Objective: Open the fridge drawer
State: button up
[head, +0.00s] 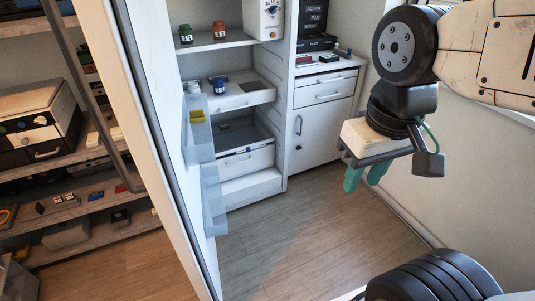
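The fridge (283,120) stands open in the head view, with its door (150,110) swung out to the left. A white drawer (247,161) sits low inside it, with a dark gap above its front. I cannot tell whether it is fully pushed in. A white tray-like shelf (255,98) above it holds small jars (219,85). My gripper (365,180) hangs to the right of the fridge, well apart from the drawer. Its two teal fingers point down with a gap between them, and nothing shows between them.
Pale door bins (205,150) line the door's inner side. A white cabinet (322,125) with a drawer and door stands right of the fridge. Cluttered shelves (70,195) are at the far left. The wooden floor (300,235) before the fridge is clear.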

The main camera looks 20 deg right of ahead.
aim_at(220, 171)
jog(key=z, duration=0.5)
jog(key=i, duration=1.55)
jog(key=u, duration=0.7)
